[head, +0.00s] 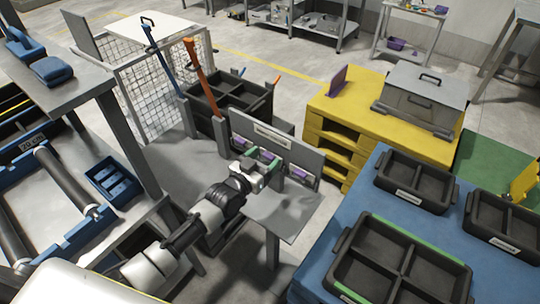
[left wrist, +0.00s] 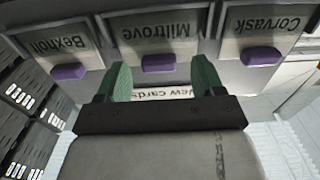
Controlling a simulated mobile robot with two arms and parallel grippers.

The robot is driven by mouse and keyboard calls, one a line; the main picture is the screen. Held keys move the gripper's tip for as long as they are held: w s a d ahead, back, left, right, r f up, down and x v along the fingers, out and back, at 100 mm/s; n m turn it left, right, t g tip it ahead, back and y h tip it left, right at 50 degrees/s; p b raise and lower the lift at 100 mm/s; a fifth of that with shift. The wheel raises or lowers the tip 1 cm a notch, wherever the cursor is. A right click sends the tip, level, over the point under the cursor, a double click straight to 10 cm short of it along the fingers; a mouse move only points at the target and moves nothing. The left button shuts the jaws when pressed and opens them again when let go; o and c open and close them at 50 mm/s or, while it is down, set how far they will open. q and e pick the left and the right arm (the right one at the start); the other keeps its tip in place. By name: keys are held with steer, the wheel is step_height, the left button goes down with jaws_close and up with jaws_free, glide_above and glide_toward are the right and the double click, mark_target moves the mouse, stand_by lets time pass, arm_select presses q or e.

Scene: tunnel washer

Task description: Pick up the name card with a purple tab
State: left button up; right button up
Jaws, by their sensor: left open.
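Three pale name cards stand in a row on a grey rack (head: 300,152), seen upside down in the left wrist view. They read Bexholt (left wrist: 65,42), Miltrove (left wrist: 158,30) and Corvask (left wrist: 265,22), and each has a purple tab. My left gripper (head: 262,165) is open at the rack, with green fingers. In the left wrist view its fingertips (left wrist: 161,68) stand either side of the Miltrove card's purple tab (left wrist: 158,63), with nothing clearly held. In the head view the gripper partly hides the cards. My right gripper is not in view.
A label reading "New cards" (left wrist: 165,93) shows between the fingers. A yellow stand (head: 335,112) and a blue table (head: 335,235) with black trays (head: 345,270) are to the right.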

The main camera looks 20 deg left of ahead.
arm_select(q)
steer(key=shift+w+d, duration=0.15)
steer(key=shift+w, duration=0.2)
steer(key=shift+s, duration=0.1)
steer(key=shift+c, duration=0.5)
steer(key=c, duration=0.9)
